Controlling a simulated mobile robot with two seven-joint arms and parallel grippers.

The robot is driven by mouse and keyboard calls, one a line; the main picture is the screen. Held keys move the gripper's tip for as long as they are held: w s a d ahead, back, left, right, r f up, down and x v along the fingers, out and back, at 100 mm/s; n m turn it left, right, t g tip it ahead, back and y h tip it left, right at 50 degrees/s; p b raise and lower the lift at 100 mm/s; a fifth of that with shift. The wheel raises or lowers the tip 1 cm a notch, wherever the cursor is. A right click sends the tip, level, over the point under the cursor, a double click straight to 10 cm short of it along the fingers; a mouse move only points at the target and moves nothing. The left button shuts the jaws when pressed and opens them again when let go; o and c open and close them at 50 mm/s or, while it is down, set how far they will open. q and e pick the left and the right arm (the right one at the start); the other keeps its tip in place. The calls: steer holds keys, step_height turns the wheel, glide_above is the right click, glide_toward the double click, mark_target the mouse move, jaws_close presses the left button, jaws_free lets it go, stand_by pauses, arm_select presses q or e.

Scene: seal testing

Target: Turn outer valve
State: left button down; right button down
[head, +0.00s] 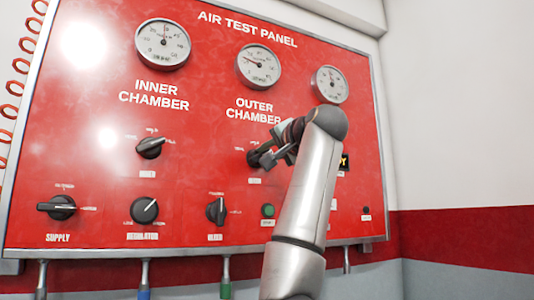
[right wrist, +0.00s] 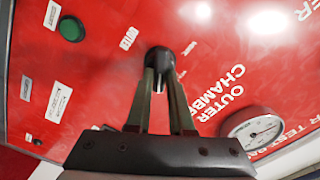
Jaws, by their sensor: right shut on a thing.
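The outer valve (head: 253,157) is a black knob below the OUTER CHAMBER label on the red air test panel (head: 90,125). My right gripper (head: 271,156) reaches it from the right and is shut on it. In the right wrist view the round black knob (right wrist: 160,56) sits between the tips of my right gripper's two fingers (right wrist: 163,76). My wrist and forearm hide part of the panel to the right of the valve. My left gripper is not in view.
The inner chamber knob (head: 150,147) is to the left. The supply (head: 62,207), regulator (head: 144,210) and bleed (head: 216,210) knobs line the bottom row. A green button (head: 268,210) is below the valve. Three gauges, including the outer chamber gauge (head: 258,66), are above.

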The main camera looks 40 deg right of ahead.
steer(key=shift+m, duration=0.4)
steer(key=c, duration=0.8)
jaws_free()
steer(key=b+v, duration=0.4)
steer(key=v, duration=0.8)
steer(key=shift+s, duration=0.35)
